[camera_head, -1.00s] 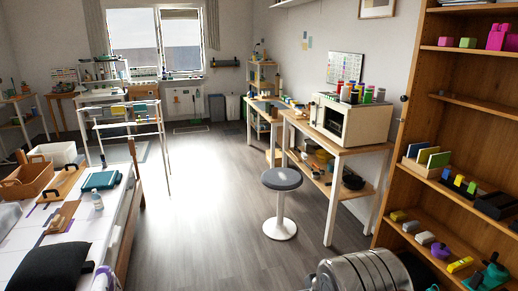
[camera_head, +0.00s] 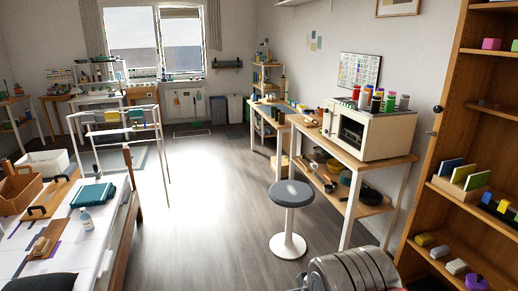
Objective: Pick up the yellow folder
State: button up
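A wooden holder (camera_head: 450,188) stands on a middle shelf of the bookcase at the right and holds several thin upright folders. A yellowish folder (camera_head: 463,172) stands between a blue folder (camera_head: 448,167) and a green folder (camera_head: 478,178). It is small in the picture, and its lower part is hidden by the holder. My gripper does not show. A ribbed metal part at the bottom, right of centre, looks like part of my own arm, well apart from the folders.
The wooden bookcase (camera_head: 445,140) fills the right side. A white stool (camera_head: 291,200) with a grey seat stands before the workbench (camera_head: 350,158), which carries a white oven (camera_head: 368,130). A long table (camera_head: 103,245) lies at the left. The grey floor (camera_head: 205,215) between is clear.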

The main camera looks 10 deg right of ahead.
aim_at(461, 174)
jog(key=z, duration=0.1)
jog(key=i, duration=1.5)
jog(key=z, duration=0.65)
jog(key=i, duration=0.75)
jog(key=z, duration=0.7)
jog(key=i, duration=0.65)
jog(key=z, duration=0.7)
jog(key=i, duration=0.6)
jog(key=z, duration=0.3)
